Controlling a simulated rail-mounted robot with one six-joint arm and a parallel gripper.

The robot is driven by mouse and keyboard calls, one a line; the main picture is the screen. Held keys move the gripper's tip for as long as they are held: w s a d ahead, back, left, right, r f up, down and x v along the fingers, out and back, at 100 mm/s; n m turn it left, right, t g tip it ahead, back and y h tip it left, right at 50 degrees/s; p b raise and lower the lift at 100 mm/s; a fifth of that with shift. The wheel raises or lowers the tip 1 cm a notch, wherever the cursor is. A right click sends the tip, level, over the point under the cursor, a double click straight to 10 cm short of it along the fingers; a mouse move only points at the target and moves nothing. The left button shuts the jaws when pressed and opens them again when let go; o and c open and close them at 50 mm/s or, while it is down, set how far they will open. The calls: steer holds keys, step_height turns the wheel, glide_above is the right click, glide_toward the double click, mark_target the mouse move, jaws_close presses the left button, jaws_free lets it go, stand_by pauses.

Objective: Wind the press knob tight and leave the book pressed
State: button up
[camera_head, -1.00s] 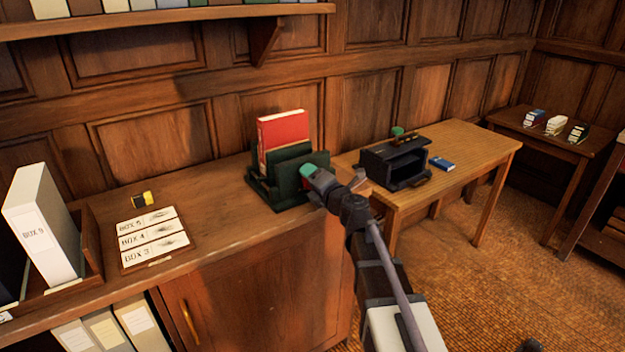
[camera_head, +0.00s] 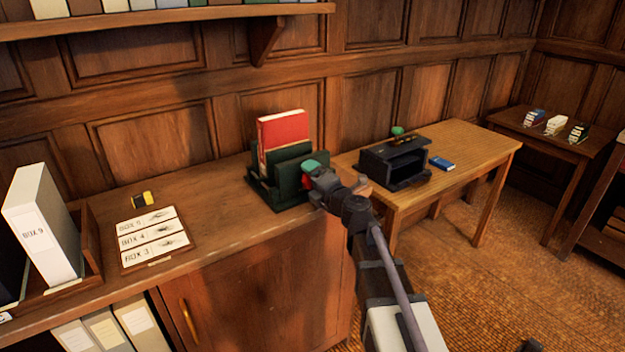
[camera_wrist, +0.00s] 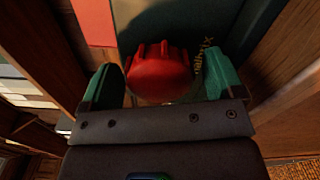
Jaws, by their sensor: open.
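The red book (camera_head: 284,138) stands upright in the dark green press (camera_head: 292,168) on the wooden cabinet top. The red press knob (camera_wrist: 160,74), with a ridged rim, is on the press's front side and shows in the wrist view. In the head view it is mostly hidden by my gripper. My gripper (camera_wrist: 161,88) is open, with one green fingertip on each side of the knob. A small gap shows at the left finger; I cannot tell whether the right finger touches. In the head view my gripper (camera_head: 312,178) is at the press's right side.
Box labels (camera_head: 152,236) lie on a board to the left, near a yellow and black item (camera_head: 144,199) and a white box (camera_head: 44,222). A black box-like device (camera_head: 394,163) and a blue item (camera_head: 442,164) stand on the right table. Open floor lies at right.

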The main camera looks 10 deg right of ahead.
steer(key=v, duration=0.8)
steer(key=shift+s, duration=0.2)
steer(key=shift+d, duration=0.15)
